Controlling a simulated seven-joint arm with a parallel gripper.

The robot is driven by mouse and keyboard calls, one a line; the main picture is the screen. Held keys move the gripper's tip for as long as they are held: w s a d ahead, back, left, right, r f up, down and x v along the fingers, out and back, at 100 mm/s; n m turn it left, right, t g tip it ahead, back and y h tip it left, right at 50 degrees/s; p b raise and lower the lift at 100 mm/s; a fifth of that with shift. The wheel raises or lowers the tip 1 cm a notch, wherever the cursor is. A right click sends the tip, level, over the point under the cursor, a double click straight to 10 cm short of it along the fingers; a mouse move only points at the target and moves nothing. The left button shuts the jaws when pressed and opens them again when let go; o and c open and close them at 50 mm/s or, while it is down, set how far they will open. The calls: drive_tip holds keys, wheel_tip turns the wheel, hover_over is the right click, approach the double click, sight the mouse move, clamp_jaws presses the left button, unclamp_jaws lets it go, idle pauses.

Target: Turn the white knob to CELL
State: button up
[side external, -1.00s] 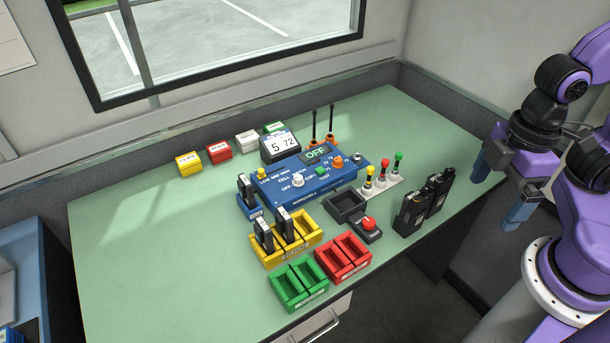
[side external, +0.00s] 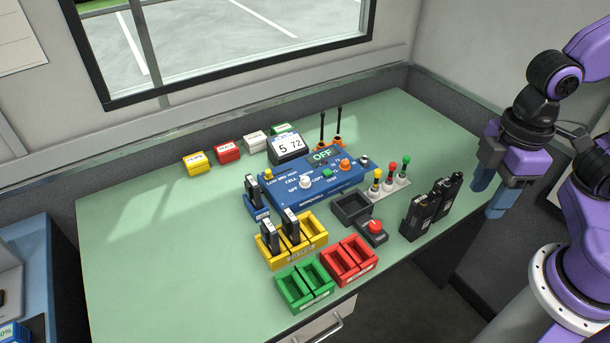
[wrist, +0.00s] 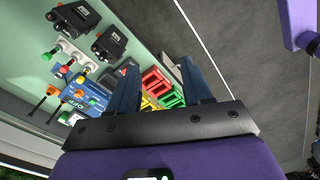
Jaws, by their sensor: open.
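The white knob (side external: 306,182) sits on the top face of a blue control box (side external: 330,192), amid printed labels; OFF and CELL are to its left, COPY and others to its right. I cannot tell which way its pointer faces. The box's small display (side external: 323,156) reads OFF. The box also shows in the wrist view (wrist: 84,96). My gripper (side external: 488,196) is open and empty, off the right end of the table, well away from the knob. Its two blue fingers also show in the wrist view (wrist: 165,88).
Black radios (side external: 430,210) stand at the table's right. Colored plungers (side external: 388,178), a red-button unit (side external: 374,230), an empty black tray (side external: 350,210) and yellow (side external: 300,248), red (side external: 350,262) and green (side external: 305,285) trays surround the box. Two antennas (side external: 330,128) rise behind. The left tabletop is clear.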

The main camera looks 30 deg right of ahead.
drive_tip(key=w+a+r+m, duration=0.1)
drive_tip(key=w+a+r, duration=0.1)
drive_tip(key=w+a, duration=0.65)
drive_tip(key=m, duration=0.2)
hover_over(305, 179)
wheel_tip(305, 179, down, 5)
wheel_tip(305, 179, down, 17)
drive_tip(key=shift+r, duration=0.2)
drive_tip(key=shift+c, duration=0.4)
clamp_jaws()
